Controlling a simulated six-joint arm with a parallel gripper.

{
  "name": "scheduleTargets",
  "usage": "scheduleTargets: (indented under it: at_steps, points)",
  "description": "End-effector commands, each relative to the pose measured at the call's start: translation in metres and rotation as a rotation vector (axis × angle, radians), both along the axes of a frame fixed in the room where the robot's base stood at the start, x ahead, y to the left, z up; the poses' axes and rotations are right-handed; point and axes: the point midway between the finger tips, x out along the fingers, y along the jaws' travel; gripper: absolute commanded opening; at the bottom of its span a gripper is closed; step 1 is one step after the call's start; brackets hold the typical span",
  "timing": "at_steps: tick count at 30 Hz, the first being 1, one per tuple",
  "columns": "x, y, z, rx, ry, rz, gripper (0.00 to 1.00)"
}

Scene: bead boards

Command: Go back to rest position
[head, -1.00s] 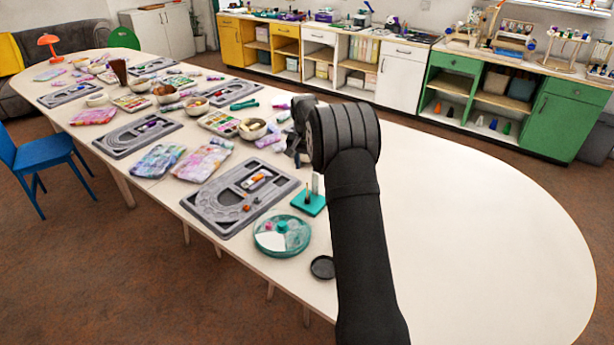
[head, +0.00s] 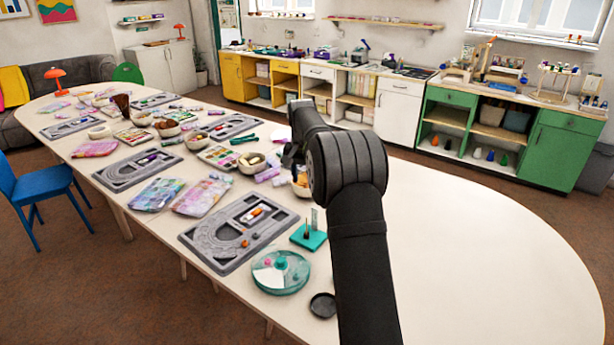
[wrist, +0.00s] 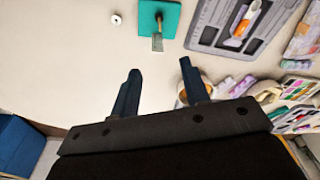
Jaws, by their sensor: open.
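My gripper (wrist: 158,85) is open in the wrist view, with its two dark fingers apart and nothing between them. In the head view my gripper (head: 291,158) is mostly hidden behind my own black wrist, above the table. A grey bead board (head: 222,252) lies on the table to the left of my arm, and it also shows at the top of the wrist view (wrist: 205,30).
A round teal-rimmed tray (head: 281,273) and a small black dish (head: 323,305) lie near the table's front edge. Bowls (head: 252,163), bead packs (head: 202,196) and more boards (head: 138,168) crowd the left. The white table (head: 480,250) is bare right of my arm.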

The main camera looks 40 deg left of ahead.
Motion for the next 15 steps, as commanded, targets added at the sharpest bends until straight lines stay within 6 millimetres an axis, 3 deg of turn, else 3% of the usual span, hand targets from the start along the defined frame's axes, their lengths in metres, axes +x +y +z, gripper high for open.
scheduleTargets:
  at_steps: [7, 15]
  points:
    - [0.002, 0.001, -0.016, -0.001, 0.001, 0.000, 0.42]
    - [0.008, 0.003, -0.068, -0.002, 0.002, 0.000, 0.42]
